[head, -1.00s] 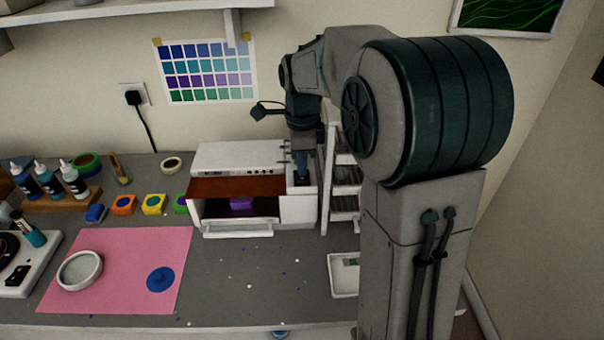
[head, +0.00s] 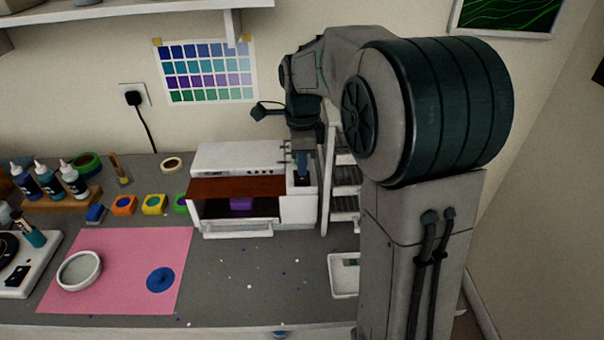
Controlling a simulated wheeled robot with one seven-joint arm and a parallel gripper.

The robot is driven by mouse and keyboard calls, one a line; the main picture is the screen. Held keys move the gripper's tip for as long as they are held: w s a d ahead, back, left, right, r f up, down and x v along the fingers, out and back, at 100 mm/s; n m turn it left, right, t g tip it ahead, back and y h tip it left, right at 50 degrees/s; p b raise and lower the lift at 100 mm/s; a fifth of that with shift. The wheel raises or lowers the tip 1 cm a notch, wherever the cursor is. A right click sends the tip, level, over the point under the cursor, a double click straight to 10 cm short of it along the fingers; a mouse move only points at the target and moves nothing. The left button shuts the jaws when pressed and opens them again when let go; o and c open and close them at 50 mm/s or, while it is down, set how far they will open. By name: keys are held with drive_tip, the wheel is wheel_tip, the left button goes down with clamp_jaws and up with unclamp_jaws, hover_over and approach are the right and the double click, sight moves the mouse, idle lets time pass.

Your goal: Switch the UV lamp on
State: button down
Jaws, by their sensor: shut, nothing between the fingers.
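The UV lamp (head: 225,158) is a white box with a brown-red front panel and an open front on the grey bench, near the wall. A purple block (head: 241,203) sits inside it. A narrow section with a dark recess is at its right end. My gripper (head: 303,180) points down at the top of that right section, with its fingers shut and nothing between them. Whether the fingertips touch the lamp is too small to tell. The switch itself is hidden or too small to make out.
A white rack (head: 342,190) stands close to the lamp's right side. A pink mat (head: 115,290) bears a round white dish (head: 79,270) and a blue disc (head: 160,280). A white tray (head: 343,288) lies right of the fairly clear bench middle.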

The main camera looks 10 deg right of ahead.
sight(302, 179)
drive_tip(key=shift+f+b, duration=0.7)
drive_tip(key=shift+f, duration=0.25)
idle(0.8)
drive_tip(key=shift+r, duration=0.2)
wheel_tip(302, 179, up, 7)
drive_tip(key=p, duration=0.5)
drive_tip(key=shift+f+p, duration=0.1)
drive_tip(key=shift+p, duration=0.3)
drive_tip(key=shift+f, duration=0.1)
drive_tip(key=shift+s+f, duration=0.1)
drive_tip(key=s+n+t, duration=0.3)
drive_tip(key=s+n, duration=1.7)
drive_tip(key=s, duration=0.1)
drive_tip(key=shift+f+t+b, duration=0.25)
drive_tip(key=shift+t+b, duration=0.15)
drive_tip(key=shift+b, duration=0.05)
